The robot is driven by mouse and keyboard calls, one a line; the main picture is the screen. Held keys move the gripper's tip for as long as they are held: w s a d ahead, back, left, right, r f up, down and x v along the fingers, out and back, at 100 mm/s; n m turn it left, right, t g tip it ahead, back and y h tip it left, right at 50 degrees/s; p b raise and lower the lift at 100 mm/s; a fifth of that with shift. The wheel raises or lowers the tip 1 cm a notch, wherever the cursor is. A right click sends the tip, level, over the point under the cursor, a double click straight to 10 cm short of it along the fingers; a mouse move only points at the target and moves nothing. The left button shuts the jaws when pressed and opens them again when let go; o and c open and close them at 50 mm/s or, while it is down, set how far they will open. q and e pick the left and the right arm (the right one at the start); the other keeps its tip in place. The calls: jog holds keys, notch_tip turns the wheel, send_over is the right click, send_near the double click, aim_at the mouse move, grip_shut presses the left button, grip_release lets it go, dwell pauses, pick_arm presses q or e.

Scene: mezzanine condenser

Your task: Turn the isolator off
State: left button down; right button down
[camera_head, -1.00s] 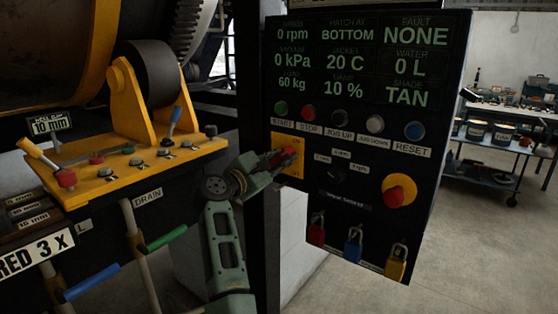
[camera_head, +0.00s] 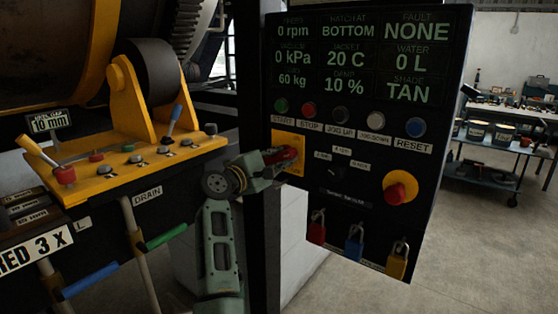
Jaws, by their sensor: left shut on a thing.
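The isolator is a yellow plate (camera_head: 288,138) with a red handle (camera_head: 291,152) on the left side of the black control panel. My left gripper (camera_head: 279,158) reaches it from the left and is shut on the red handle. The fingers cover part of the handle and of the plate, so the handle's exact angle and most plate markings are hard to read. My right gripper is out of view.
A row of push buttons (camera_head: 309,110) sits above the isolator. A yellow-and-red emergency knob (camera_head: 398,191) is to the right, and red, blue and yellow padlocks (camera_head: 354,243) hang below. A yellow lever bracket (camera_head: 120,172) stands left of my arm.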

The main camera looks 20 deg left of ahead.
pick_arm(q)
jog(key=m+b, duration=0.1)
jog(key=m, duration=0.3)
jog(key=shift+f, duration=0.1)
jog(key=m+b, duration=0.1)
jog(key=m, duration=0.2)
jog(key=m+b, duration=0.1)
jog(key=m, duration=0.3)
jog(key=shift+m+b, duration=0.5)
jog(key=shift+m, duration=1)
jog(key=c, duration=1.6)
grip_release()
jog(key=shift+s, duration=0.1)
